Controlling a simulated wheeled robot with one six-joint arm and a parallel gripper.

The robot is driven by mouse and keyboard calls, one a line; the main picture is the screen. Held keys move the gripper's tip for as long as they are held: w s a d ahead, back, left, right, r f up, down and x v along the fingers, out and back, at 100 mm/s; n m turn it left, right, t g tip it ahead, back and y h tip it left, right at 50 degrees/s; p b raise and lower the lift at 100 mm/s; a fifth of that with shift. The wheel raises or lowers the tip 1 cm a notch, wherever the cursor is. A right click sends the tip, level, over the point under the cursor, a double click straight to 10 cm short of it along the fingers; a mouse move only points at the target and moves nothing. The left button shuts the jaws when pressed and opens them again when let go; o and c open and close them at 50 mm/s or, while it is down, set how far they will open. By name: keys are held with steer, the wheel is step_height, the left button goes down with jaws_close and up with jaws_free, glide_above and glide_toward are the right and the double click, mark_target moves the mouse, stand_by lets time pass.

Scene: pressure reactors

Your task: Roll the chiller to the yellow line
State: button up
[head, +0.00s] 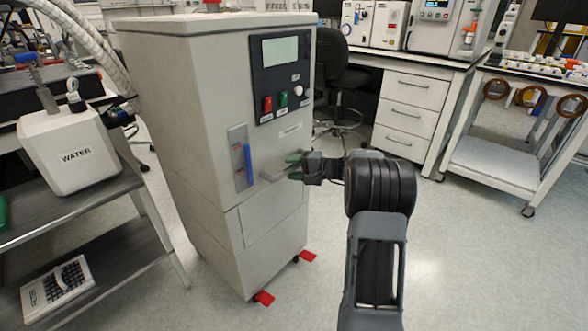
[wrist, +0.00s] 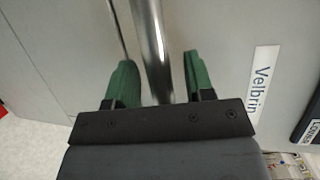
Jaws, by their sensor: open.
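The chiller (head: 220,110) is a tall grey cabinet on castors, left of centre in the head view. Its upper front has a dark panel with a screen and red and green switches. A horizontal handle (head: 283,168) sticks out of its front. In the wrist view the handle is a shiny metal bar (wrist: 155,50). My gripper (head: 297,165) is at the handle. Its green-padded fingers, seen in the wrist view (wrist: 160,85), are open on either side of the bar, with gaps visible. The yellow line is not seen in either view.
Red pedals (head: 264,298) show at the chiller's castors. Hoses (head: 88,38) run behind the chiller. A black chair (head: 335,72) and white drawers (head: 408,105) stand behind. Floor at right front is clear.

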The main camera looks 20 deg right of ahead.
jaws_close()
stand_by(0.4)
